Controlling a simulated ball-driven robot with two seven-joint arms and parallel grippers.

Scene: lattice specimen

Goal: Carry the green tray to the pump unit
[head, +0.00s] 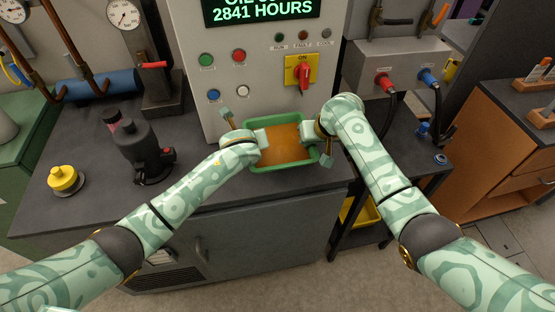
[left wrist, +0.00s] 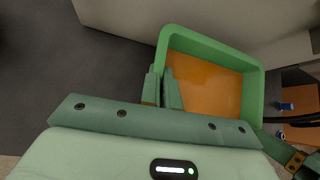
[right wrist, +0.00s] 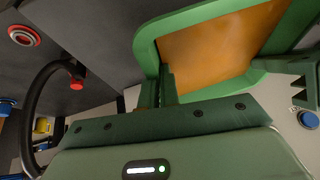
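The green tray (head: 255,166) is in front of the grey control cabinet, with an orange-brown surface inside; it also shows in the left wrist view (left wrist: 212,44) and the right wrist view (right wrist: 195,17). My left gripper (head: 262,141) is at its left end, with one finger on each side of the wall, closed on it. My right gripper (head: 308,133) holds the opposite end the same way. The tray looks about level; I cannot tell whether it touches the bench. No label marks the pump unit; a dark cylindrical machine (head: 142,150) stands on the bench at left.
The control cabinet (head: 222,62) with buttons and a yellow-red switch (head: 301,71) rises behind the tray. A yellow knob-like object (head: 65,180) sits at far left on the dark bench (head: 95,212). At right are red and blue hose connectors (head: 383,82) and a wooden cabinet (head: 505,150).

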